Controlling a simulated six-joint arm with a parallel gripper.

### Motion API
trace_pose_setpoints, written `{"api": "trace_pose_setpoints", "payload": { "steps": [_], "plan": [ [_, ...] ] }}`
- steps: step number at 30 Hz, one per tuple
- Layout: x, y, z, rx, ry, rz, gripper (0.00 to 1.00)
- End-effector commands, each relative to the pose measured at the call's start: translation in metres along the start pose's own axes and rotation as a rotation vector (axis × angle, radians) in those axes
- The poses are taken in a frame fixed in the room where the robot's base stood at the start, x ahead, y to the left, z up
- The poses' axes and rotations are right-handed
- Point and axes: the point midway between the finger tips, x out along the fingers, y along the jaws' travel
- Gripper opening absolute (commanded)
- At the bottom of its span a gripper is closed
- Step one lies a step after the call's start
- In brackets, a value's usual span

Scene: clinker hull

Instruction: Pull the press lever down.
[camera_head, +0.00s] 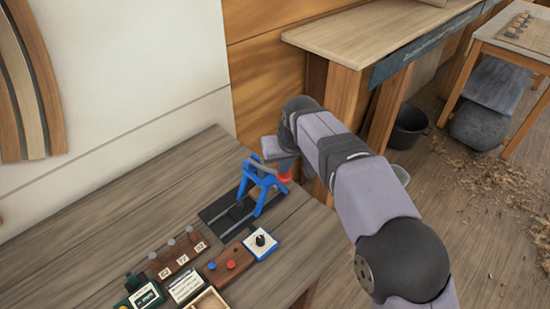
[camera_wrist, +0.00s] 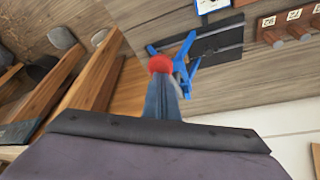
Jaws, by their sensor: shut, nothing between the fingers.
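The press is a blue frame (camera_head: 262,184) on a dark base plate (camera_head: 216,212) near the right edge of the table. Its lever ends in a red knob (camera_head: 286,176), low beside the frame on the right; most of the lever is hard to make out. My gripper (camera_head: 280,158) is at the knob, partly hidden by my own wrist. In the wrist view my fingers (camera_wrist: 162,90) are shut and empty, and the red knob (camera_wrist: 160,64) shows right at their tips. I cannot tell whether they touch. The blue frame (camera_wrist: 188,62) stands just beyond.
A white dial box (camera_head: 261,244), a brown box with red and blue buttons (camera_head: 228,264), and a rack of numbered pegs (camera_head: 178,256) stand in front of the press. A workbench (camera_head: 370,38) is behind to the right. The table's left side is clear.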

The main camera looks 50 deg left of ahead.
Motion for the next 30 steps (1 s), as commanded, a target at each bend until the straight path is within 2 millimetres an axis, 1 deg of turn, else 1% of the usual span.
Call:
{"api": "trace_pose_setpoints", "payload": {
  "steps": [1, 15, 30],
  "plan": [
    [0.003, 0.0, 0.002, 0.0, 0.0, 0.0, 0.0],
    [0.017, 0.003, 0.013, 0.0, -0.005, 0.0, 0.0],
    [0.018, 0.003, 0.014, 0.0, -0.004, -0.001, 0.0]
  ]
}}
